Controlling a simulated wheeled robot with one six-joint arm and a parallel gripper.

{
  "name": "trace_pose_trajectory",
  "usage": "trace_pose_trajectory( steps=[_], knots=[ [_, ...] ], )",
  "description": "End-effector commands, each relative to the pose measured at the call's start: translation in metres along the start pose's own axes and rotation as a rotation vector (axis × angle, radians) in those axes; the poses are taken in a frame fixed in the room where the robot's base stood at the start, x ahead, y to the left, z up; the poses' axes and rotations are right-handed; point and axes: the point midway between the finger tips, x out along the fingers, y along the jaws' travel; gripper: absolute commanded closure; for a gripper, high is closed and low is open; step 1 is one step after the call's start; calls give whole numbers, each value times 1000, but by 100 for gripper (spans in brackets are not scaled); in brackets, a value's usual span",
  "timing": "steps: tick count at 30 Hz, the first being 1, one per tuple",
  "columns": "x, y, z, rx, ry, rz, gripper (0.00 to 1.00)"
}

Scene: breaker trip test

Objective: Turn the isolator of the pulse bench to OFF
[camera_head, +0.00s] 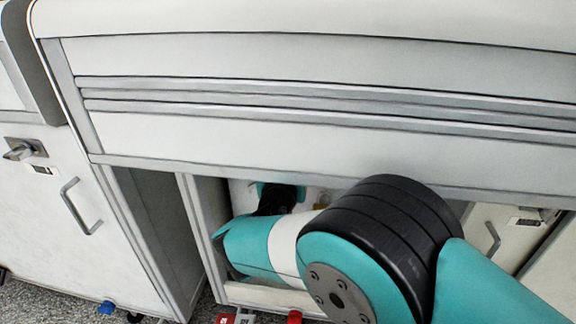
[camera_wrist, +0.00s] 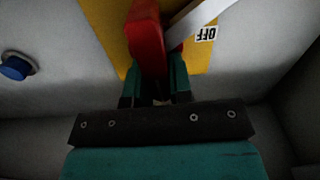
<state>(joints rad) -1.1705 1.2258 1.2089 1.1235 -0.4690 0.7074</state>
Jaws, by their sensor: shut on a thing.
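The red isolator handle (camera_wrist: 147,40) stands on a yellow plate (camera_wrist: 103,22) in the wrist view. My gripper (camera_wrist: 154,85) is shut on the handle's lower part, one teal finger on each side. A white label reading OFF (camera_wrist: 206,34), upside down in this view, lies to the right of the handle, apart from it. A pale strip (camera_wrist: 205,12) runs up and right from behind the handle. In the head view my gripper is mostly hidden behind my own arm, inside the opening under the bench (camera_head: 300,130); the handle is not visible there.
A blue round knob (camera_wrist: 15,67) sits left of the yellow plate. Walls close in at the right of the wrist view. The bench front overhangs the opening. A white cabinet with a bar handle (camera_head: 82,206) and a lever (camera_head: 20,151) stands at left.

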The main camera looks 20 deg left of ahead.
Motion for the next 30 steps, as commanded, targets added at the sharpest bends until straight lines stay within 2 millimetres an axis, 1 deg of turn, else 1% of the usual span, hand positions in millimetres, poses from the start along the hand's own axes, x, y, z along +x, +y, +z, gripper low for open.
trace_pose_trajectory(
  steps=[8,30],
  knots=[
    [0,-4,0,-177,0,1,100],
    [0,-16,7,-877,0,0,100]
  ],
)
